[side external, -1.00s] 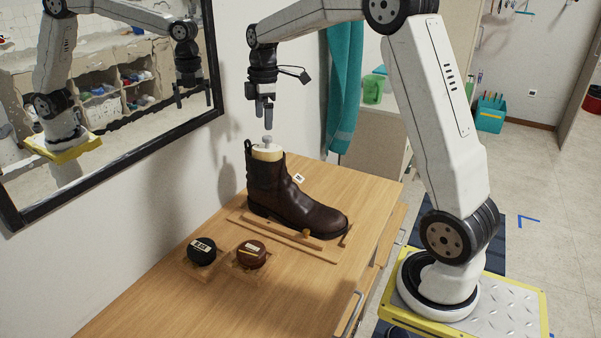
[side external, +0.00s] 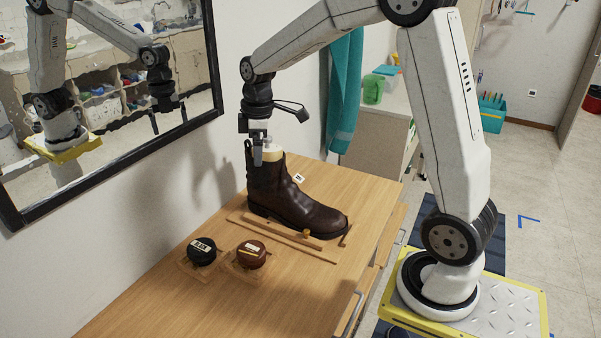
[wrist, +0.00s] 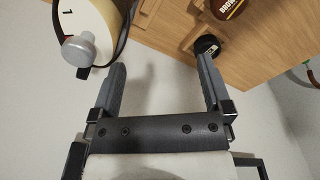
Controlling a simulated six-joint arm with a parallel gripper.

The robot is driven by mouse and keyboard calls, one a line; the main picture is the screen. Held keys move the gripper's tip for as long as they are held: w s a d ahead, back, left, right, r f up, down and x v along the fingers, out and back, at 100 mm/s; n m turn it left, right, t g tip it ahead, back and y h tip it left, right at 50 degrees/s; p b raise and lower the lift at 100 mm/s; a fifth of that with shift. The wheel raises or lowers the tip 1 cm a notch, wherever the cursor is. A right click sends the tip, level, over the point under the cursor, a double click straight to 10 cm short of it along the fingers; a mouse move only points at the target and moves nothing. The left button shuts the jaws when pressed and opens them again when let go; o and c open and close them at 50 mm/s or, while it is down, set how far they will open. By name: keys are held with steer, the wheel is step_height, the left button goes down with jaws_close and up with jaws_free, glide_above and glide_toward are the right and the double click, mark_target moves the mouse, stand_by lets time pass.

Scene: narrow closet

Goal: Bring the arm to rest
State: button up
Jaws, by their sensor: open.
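My gripper (side external: 257,155) is at the top of the brown boot in the side view, overlapping the near-left side of its opening. In the wrist view my gripper (wrist: 160,75) has its two fingers spread apart with nothing between them. The brown boot (side external: 290,205) stands upright on a wooden board on the table. A pale insert (side external: 271,151) fills its opening. In the wrist view the insert (wrist: 92,20) carries a grey knob (wrist: 78,50), left of the fingers. Whether a finger touches the boot cannot be told.
Two round tins, one black (side external: 201,251) and one brown (side external: 250,254), sit in wooden holders on the table (side external: 150,300). A framed mirror (side external: 110,95) hangs on the wall at left. A teal cloth (side external: 344,90) hangs behind. The table's front left is clear.

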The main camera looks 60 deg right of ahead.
steer(key=s+a+f+m+t, duration=0.1)
steer(key=s+a+f+m, duration=0.2)
steer(key=s, duration=0.4)
steer(key=s+a+f+m, duration=0.4)
steer(key=s+a+f, duration=0.2)
steer(key=s+a, duration=0.1)
steer(key=shift+s+a+f+m+t, duration=0.2)
steer(key=shift+s+m+t, duration=0.1)
steer(key=shift+s+t, duration=0.15)
steer(key=shift+w+r, duration=0.1)
steer(key=shift+w, duration=0.05)
stand_by(0.4)
steer(key=w+d+r, duration=0.5)
steer(key=w+d+r+g, duration=0.1)
steer(key=w+d+r, duration=0.4)
steer(key=w+r, duration=0.1)
steer(key=w+d+r+g, duration=0.1)
steer(key=w+d+r, duration=0.4)
steer(key=d, duration=0.1)
steer(key=shift+w+d+r+g, duration=0.1)
steer(key=shift+w+r+g, duration=0.05)
steer(key=shift+r+g, duration=0.15)
steer(key=shift+w+d+r, duration=0.1)
steer(key=shift+d+r, duration=0.35)
steer(key=shift+r, duration=0.1)
steer(key=shift+f, duration=0.15)
